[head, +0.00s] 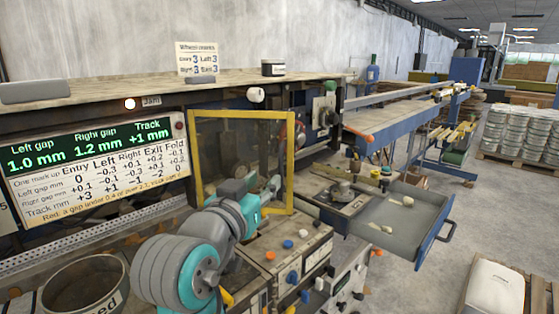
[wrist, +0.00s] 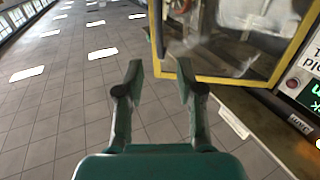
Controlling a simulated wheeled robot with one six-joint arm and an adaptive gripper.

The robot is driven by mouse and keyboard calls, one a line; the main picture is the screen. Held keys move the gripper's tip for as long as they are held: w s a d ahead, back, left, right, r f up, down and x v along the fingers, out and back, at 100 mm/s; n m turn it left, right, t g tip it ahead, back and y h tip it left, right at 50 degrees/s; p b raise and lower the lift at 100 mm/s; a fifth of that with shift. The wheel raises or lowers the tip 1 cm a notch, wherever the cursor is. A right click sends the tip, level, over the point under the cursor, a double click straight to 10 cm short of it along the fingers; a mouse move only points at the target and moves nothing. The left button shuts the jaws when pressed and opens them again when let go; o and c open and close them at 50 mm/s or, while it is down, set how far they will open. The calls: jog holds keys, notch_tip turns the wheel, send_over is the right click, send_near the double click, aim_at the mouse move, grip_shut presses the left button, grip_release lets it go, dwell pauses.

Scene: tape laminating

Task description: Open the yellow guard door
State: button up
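The yellow guard door (head: 241,114) is a clear panel in a yellow frame on the machine front, right of the display board. Its panel shows machine parts behind it; I cannot tell for certain how far it stands open. My gripper (head: 272,187) is in front of its lower right part in the head view, covering some of the lower frame. In the wrist view my gripper (wrist: 160,74) is open, with its two fingers apart and nothing held. The door frame (wrist: 225,79) shows just beyond the fingertips, its lower corner near the gap between them. Contact cannot be told.
The display board (head: 95,160) is left of the door. Knobs and a control box (head: 290,250) sit below it. An open grey drawer (head: 400,225) juts out at right. A bucket (head: 85,287) is at lower left. Tiled floor (wrist: 60,110) is clear in the wrist view.

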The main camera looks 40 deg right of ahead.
aim_at(280, 165)
jog(key=x, duration=1)
jog(key=shift+w+d, duration=0.15)
jog(key=shift+d, duration=0.1)
grip_shut()
